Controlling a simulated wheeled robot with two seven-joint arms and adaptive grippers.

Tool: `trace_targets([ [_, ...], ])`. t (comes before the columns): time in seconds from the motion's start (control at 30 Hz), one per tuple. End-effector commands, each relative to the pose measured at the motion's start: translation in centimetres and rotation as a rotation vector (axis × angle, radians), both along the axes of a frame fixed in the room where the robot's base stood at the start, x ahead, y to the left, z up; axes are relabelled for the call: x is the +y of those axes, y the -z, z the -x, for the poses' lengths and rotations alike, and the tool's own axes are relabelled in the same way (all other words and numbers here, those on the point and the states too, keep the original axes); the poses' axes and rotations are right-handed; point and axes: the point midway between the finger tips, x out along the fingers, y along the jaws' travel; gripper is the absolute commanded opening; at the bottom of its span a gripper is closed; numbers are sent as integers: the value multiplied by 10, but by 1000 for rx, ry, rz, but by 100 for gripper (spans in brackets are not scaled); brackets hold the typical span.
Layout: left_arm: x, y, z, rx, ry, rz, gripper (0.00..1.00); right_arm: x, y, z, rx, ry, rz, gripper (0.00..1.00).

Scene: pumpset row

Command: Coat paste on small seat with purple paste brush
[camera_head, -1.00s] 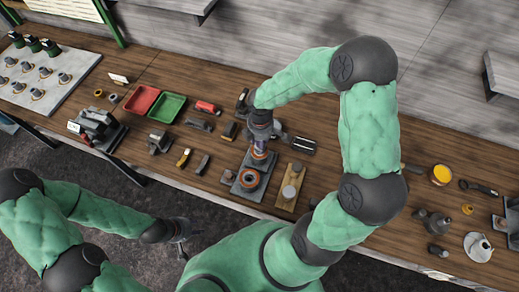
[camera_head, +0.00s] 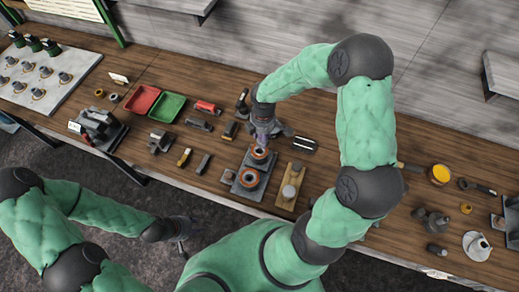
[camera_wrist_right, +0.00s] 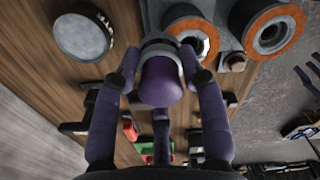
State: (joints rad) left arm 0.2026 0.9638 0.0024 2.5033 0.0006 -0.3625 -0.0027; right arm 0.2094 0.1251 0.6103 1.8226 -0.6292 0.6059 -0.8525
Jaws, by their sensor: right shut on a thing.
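The small seat (camera_head: 258,155) shows an orange top ring and stands on a grey plate beside a larger orange-ringed seat (camera_head: 248,179). In the right wrist view the small seat (camera_wrist_right: 192,30) lies just beyond the brush and is partly hidden by it. My right gripper (camera_head: 264,132) is shut on the purple paste brush (camera_wrist_right: 161,82), with fingers on both sides of its handle. The brush is close to the small seat; contact cannot be told. My left gripper (camera_head: 185,238) hangs off the table's front edge, empty, with its fingers apart.
A wooden block with a round grey disc (camera_head: 289,192) stands right of the seats. Red (camera_head: 141,99) and green (camera_head: 167,107) trays lie left. A yellow-filled pot (camera_head: 440,174) and several metal parts are at right. My right arm spans the table between.

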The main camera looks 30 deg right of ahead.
Motion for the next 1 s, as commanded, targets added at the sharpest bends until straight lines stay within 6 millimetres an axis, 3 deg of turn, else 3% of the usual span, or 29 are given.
trace_targets([
  [0.27,0,1,0,0,0,0,40,4,0,3,-1,0,-1,5],
  [0.7,0,9,0,0,0,0,40,33,0,27,-1,-1,-1,5],
  [1.0,0,9,0,0,0,0,40,35,0,29,-1,0,0,5],
])
